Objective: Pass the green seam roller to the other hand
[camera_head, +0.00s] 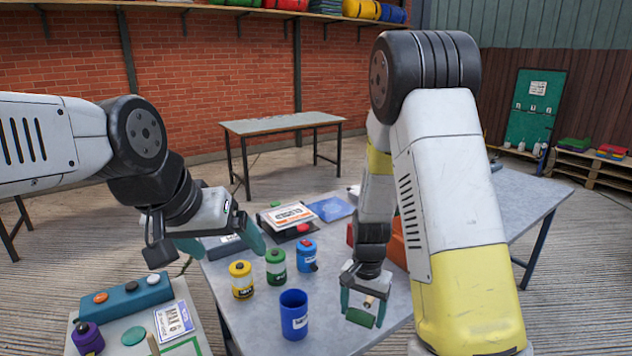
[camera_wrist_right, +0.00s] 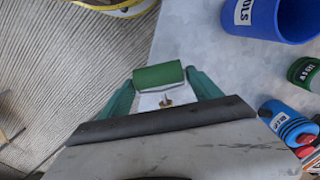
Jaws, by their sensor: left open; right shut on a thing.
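The green seam roller (camera_head: 359,317) hangs in my right gripper (camera_head: 363,302), above the near right part of the grey table (camera_head: 338,338). In the right wrist view, the green roller (camera_wrist_right: 158,76) lies across between the teal fingertips of my right gripper (camera_wrist_right: 162,90), with its metal frame and a bit of handle just below. The rest of the handle is hidden. My left gripper (camera_head: 220,242) is open and empty, with its teal fingers spread over the table's left side, well apart from the roller.
A blue cup (camera_head: 294,315) stands between the grippers, also in the right wrist view (camera_wrist_right: 266,18). Yellow (camera_head: 241,280), green (camera_head: 276,266) and blue (camera_head: 306,256) canisters stand behind it. An orange box (camera_head: 396,247) is behind my right arm. A teal button box (camera_head: 122,300) sits lower left.

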